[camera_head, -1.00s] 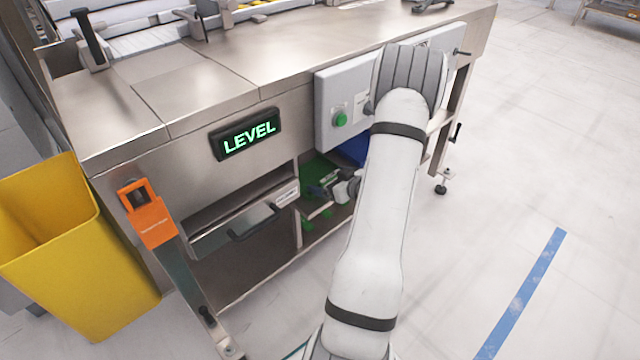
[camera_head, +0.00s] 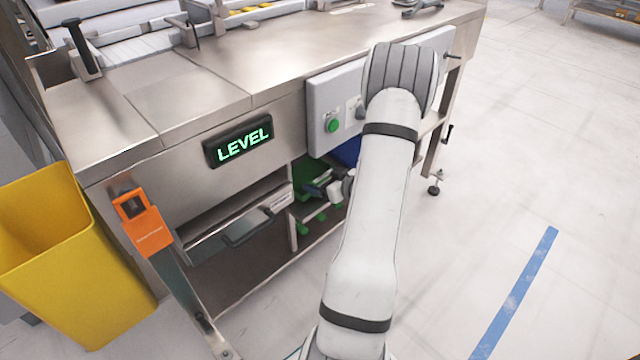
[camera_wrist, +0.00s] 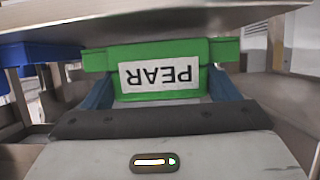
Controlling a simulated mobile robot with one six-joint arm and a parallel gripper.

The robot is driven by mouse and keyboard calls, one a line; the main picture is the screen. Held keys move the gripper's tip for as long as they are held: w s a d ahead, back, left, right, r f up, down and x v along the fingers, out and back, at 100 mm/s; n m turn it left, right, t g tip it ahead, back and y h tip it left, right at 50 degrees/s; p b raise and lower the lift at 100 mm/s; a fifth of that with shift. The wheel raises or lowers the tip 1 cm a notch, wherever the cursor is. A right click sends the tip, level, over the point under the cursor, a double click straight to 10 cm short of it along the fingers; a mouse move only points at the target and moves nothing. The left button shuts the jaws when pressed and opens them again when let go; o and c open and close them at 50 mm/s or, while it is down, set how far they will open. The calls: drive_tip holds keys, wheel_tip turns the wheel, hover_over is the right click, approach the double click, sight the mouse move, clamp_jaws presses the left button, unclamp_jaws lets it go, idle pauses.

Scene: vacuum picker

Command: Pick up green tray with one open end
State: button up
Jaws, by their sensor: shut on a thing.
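The green tray (camera_wrist: 158,97) fills the middle of the wrist view, with a white label reading PEAR upside down on its face. My gripper (camera_wrist: 160,99) is shut on it, with a blue finger at each side of the label. In the head view the green tray (camera_head: 309,174) shows only in part under the machine's table, beside my gripper (camera_head: 325,190). My arm hides much of that spot. I cannot tell whether the tray touches the shelf, and its open end is not clear.
The steel tabletop (camera_head: 190,80) hangs close above the tray. A blue tray (camera_head: 348,152) is to its right in the head view and also shows in the wrist view (camera_wrist: 45,55). A drawer (camera_head: 235,225) and yellow bin (camera_head: 70,260) stand left.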

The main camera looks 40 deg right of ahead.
drive_tip(key=shift+r+p, duration=0.35)
drive_tip(key=shift+r, duration=0.55)
drive_tip(key=shift+s+r, duration=0.25)
drive_tip(key=shift+r, duration=0.05)
drive_tip(key=s+d+p, duration=0.1)
drive_tip(key=s+p, duration=0.3)
drive_tip(key=s, duration=1.3)
drive_tip(key=shift+s+d+f, duration=0.2)
drive_tip(key=shift+s+d, duration=0.05)
drive_tip(key=shift+d, duration=0.05)
drive_tip(key=shift+s, duration=0.1)
